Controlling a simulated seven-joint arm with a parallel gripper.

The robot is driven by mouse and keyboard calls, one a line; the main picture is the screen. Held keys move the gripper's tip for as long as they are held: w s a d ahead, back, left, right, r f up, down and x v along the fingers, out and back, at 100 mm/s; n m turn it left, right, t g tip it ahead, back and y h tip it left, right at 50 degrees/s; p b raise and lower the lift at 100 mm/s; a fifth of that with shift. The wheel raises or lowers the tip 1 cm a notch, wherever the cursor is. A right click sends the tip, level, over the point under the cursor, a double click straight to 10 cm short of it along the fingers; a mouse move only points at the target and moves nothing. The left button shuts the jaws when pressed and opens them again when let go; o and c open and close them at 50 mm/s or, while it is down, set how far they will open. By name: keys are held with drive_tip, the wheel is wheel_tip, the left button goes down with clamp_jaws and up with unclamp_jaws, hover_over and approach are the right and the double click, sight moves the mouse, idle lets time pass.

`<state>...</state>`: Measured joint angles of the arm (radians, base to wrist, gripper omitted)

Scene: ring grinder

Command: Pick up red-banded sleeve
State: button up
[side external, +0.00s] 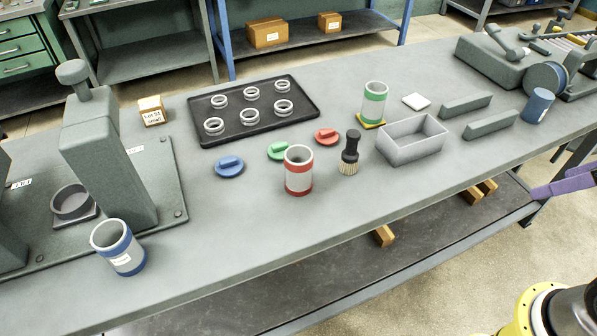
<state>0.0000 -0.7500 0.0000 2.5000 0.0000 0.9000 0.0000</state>
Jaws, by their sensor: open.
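The red-banded sleeve (298,171) stands upright on the grey bench, near the middle. It is a pale open-topped cylinder with red bands at top and bottom, and nothing holds it. My gripper cannot be made out in this view.
Red (327,137), green (281,151) and blue (229,167) lids lie around the sleeve. A brush (349,152) stands close on its right, before a grey bin (411,152). A black ring tray (296,84) is behind. A blue-banded sleeve (119,248) and green-banded sleeve (375,103) stand apart.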

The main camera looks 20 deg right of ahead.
drive_tip(key=w+a+r+n+t+y, duration=0.1)
drive_tip(key=w+a+r+n, duration=0.2)
drive_tip(key=w+r, duration=0.6)
drive_tip(key=n+g+y, duration=0.2)
drive_tip(key=n+g, duration=0.1)
drive_tip(key=n, duration=0.3)
hover_over(299, 158)
drive_tip(key=s, duration=0.4)
drive_tip(key=f, duration=1.9)
drive_tip(key=shift+d+f, duration=0.1)
drive_tip(key=shift+d, duration=0.3)
drive_tip(key=shift+a+x, duration=0.2)
drive_tip(key=shift+x, duration=2.75)
